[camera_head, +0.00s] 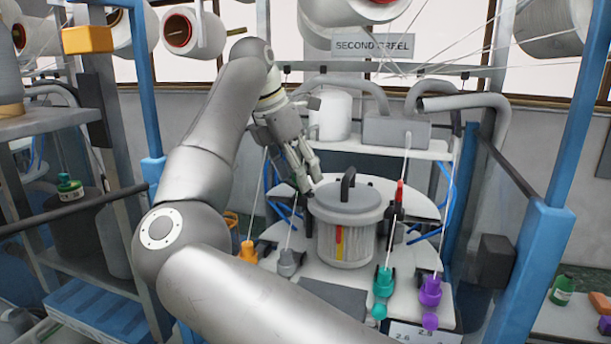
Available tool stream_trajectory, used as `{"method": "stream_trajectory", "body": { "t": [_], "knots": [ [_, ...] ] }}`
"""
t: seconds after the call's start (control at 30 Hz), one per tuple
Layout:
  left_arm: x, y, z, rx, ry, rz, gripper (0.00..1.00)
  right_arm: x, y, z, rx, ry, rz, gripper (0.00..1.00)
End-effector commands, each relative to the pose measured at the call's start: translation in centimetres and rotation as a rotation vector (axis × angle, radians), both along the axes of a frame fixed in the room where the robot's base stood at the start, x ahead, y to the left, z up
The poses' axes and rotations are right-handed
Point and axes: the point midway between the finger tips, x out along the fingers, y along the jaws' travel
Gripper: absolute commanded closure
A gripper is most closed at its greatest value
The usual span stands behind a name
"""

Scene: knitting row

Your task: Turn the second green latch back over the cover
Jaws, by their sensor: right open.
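My right gripper (309,181) is open at the upper left of the round grey cover (371,197), its fingers pointing down close to the rim. I cannot tell whether they touch it. The cover has a black handle on top and sits on a clear ribbed canister (345,245) with a red and yellow strip. A black clamp with a red tip (398,203) stands upright at the cover's right. My left gripper is out of view.
Orange (248,251), grey (287,264), teal (383,283) and purple (430,290) thread fittings stand around the white round plate (318,262), with taut threads rising from some. Blue posts (551,240) flank the machine. Grey pipes (462,102) run behind.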

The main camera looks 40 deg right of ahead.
Motion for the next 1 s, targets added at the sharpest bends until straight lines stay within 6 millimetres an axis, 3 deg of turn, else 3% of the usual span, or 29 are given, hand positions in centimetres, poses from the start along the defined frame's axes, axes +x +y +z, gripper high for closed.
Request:
{"method": "stream_trajectory", "body": {
  "t": [0.2,0.57,1.0],
  "knots": [
    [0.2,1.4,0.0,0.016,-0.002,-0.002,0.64,0.0,0.0,0.0,0.000,0.000,0.000,0.41],
    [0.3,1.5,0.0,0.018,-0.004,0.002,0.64,0.0,0.0,0.0,-0.001,0.000,0.000,0.87],
    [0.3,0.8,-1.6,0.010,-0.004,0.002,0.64,-0.1,0.0,-0.2,-0.003,-0.004,0.116,0.87]
  ]
}}
